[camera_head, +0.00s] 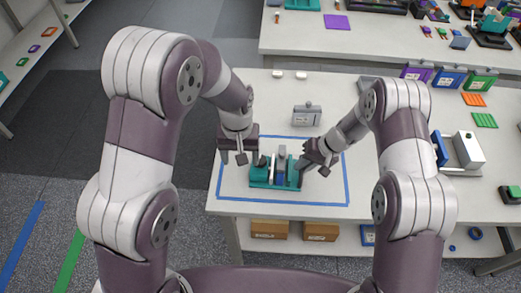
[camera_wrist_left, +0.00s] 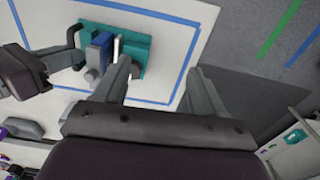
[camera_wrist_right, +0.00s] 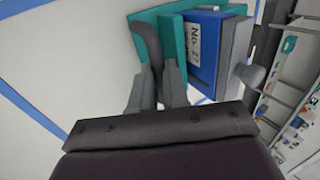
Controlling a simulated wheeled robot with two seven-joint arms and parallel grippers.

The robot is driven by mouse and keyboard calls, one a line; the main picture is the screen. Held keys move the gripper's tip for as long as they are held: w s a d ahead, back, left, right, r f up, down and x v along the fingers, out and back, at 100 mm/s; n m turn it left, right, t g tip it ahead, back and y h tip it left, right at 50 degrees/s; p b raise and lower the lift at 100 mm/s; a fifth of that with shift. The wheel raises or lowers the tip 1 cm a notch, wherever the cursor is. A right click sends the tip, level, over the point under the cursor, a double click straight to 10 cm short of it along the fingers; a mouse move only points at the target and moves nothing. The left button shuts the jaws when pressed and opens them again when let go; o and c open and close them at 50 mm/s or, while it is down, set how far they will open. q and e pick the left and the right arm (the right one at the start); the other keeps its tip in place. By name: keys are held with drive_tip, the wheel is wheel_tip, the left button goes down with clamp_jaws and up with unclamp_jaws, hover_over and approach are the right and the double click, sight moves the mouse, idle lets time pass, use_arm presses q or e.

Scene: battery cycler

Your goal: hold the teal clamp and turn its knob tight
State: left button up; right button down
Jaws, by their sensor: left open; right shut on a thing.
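The teal clamp (camera_head: 262,184) lies inside the blue taped outline on the table. A blue block (camera_head: 281,178) sits in it, with a white label in the right wrist view (camera_wrist_right: 202,45). A grey knob (camera_wrist_right: 247,76) stands out from the side of the block in that view. My right gripper (camera_head: 313,162) is at the clamp's right end, shut on its dark curved handle (camera_wrist_right: 146,42). My left gripper (camera_head: 234,159) is open and empty, above the table at the clamp's left. In the left wrist view, the clamp (camera_wrist_left: 140,57) lies beyond its spread fingers.
A grey box with a handle (camera_head: 306,116) stands behind the blue tape outline (camera_head: 283,203). A white and blue device (camera_head: 466,150) is at the far right. Purple, blue and green holders (camera_head: 450,78) line the back right. The table between the clamp and the grey box is clear.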

use_arm(q)
drive_tip(key=w+d+n, duration=0.5)
drive_tip(key=w+n, duration=0.2)
drive_tip(key=f, duration=1)
drive_tip(key=shift+w+a+f, duration=0.1)
drive_tip(key=shift+a+f, duration=0.15)
drive_tip(key=c, duration=1.1)
